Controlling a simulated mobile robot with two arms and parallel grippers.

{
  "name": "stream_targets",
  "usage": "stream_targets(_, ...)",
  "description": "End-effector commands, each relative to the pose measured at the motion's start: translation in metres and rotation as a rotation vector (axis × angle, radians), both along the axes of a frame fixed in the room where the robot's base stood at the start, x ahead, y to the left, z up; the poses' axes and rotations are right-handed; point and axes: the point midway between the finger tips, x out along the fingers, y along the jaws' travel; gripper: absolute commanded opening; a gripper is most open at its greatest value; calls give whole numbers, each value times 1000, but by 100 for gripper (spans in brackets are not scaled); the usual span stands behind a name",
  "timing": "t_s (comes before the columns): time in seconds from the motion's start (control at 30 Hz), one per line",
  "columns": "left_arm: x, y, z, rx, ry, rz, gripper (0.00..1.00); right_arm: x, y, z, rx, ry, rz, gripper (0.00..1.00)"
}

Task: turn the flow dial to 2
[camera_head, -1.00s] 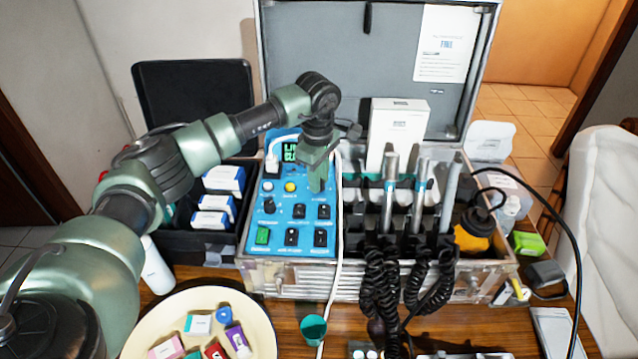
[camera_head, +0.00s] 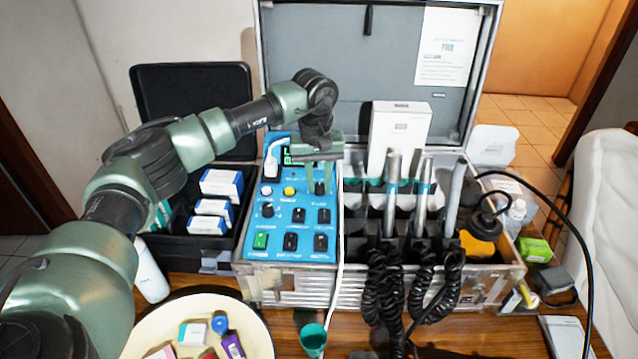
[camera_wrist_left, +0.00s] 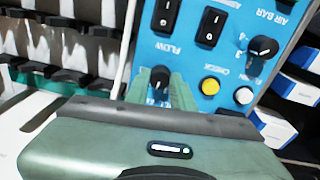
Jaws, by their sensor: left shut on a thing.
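The flow dial (camera_wrist_left: 160,77) is a small black knob on the blue control panel (camera_wrist_left: 222,72), with the word FLOW printed beside it. My left gripper (camera_head: 319,180) comes down onto the panel's upper right part. In the left wrist view its two green fingers (camera_wrist_left: 163,90) stand on either side of the dial and are shut on it. The dial's pointer setting and most of its numbers are hidden by the fingers or too small to read. My right gripper is not in view.
The air dial (camera_wrist_left: 262,47), a yellow button (camera_wrist_left: 210,86) and a white button (camera_wrist_left: 244,95) sit near the fingers. Black rocker switches (camera_head: 290,241) are lower on the panel. Dental handpieces (camera_head: 391,190) stand to the right, and a white cable runs along the panel's right edge.

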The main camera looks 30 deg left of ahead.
Motion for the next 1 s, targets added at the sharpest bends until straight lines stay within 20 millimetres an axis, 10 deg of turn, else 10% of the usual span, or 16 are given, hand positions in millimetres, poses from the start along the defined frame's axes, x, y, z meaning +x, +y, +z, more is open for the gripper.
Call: stream_targets(1.0,1,0,2,18,6,-410,0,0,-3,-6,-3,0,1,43)
